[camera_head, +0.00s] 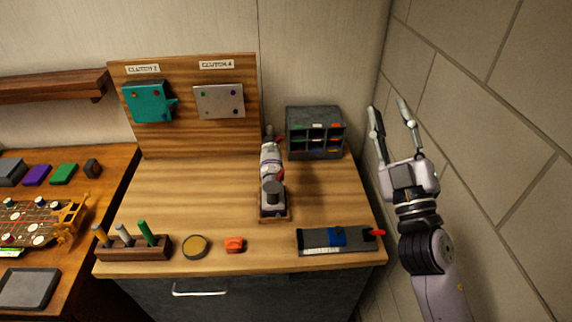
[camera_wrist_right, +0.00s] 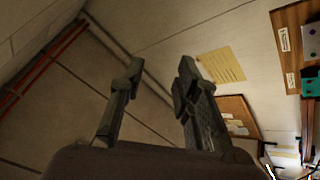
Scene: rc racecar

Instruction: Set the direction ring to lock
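A grey and white tool with purple and red parts (camera_head: 271,165) stands in a small holder at the centre back of the wooden workbench (camera_head: 200,200). It is probably the one with the direction ring, but the ring and its setting are too small to make out. My right gripper (camera_head: 388,105) is raised at the right, beside the tiled wall, with its fingers apart and nothing between them. It also shows open and empty in the right wrist view (camera_wrist_right: 160,70). It is well away from the tool. My left gripper is not in view.
A grey compartment rack (camera_head: 315,111) stands right of the tool. A grey-blue device with a red end (camera_head: 337,240), an orange piece (camera_head: 235,245), a round tin (camera_head: 196,247) and a wooden block with handles (camera_head: 150,249) line the front edge.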

